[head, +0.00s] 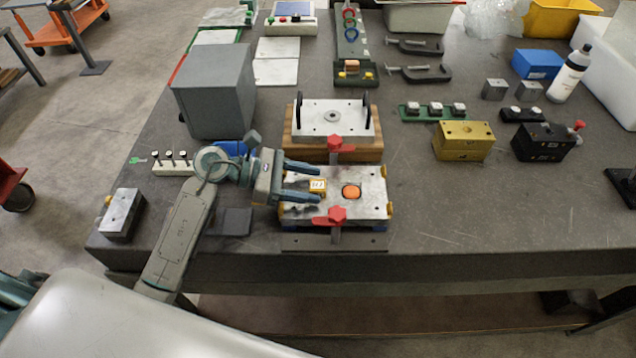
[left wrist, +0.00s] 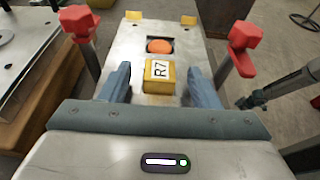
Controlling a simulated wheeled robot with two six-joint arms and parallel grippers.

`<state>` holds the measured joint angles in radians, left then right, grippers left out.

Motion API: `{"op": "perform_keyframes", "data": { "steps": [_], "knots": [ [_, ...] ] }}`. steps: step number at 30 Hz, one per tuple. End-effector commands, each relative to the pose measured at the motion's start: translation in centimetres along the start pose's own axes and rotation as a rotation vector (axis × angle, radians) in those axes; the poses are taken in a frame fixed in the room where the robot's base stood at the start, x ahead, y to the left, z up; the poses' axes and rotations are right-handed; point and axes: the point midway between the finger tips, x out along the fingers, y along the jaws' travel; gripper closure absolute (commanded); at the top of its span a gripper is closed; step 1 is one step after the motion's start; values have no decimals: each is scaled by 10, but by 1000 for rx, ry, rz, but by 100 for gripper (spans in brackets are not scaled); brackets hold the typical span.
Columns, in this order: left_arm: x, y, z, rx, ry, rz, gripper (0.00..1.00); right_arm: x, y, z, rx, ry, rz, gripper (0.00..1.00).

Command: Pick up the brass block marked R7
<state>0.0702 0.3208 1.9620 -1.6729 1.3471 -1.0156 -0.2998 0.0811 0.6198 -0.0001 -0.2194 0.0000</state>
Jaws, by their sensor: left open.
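The brass block marked R7 (head: 318,185) sits on the clamped metal mould base (head: 372,203), left of an orange disc (head: 351,191). In the left wrist view the block (left wrist: 159,84) shows its white R7 label facing up. My left gripper (head: 318,185) is open, with one blue-grey finger on each side of the block; in the left wrist view the fingers (left wrist: 159,88) stand apart from it with gaps on both sides. My right gripper is not in view.
Two red clamp knobs (head: 337,215) (left wrist: 244,34) flank the mould base. A second plate with black posts (head: 332,117) stands on a wooden block behind. A large grey box (head: 215,92) stands left. The table front right is clear.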

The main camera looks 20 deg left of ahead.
Motion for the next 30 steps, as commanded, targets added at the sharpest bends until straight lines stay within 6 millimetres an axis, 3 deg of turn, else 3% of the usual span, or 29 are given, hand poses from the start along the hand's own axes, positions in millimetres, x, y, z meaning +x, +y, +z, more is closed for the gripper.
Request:
{"op": "perform_keyframes", "data": {
  "steps": [8, 16, 25, 30],
  "knots": [
    [1, 0, 0, 0, 1, 0, 46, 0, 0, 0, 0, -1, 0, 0],
    [1, 0, 0, 0, 1, 0, 99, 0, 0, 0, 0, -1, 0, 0],
    [0, 0, 4, 4, -1, 0, 100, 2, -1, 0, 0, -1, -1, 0],
    [-8, 0, 29, 10, 0, 1, 100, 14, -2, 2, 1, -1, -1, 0]
  ]
}}
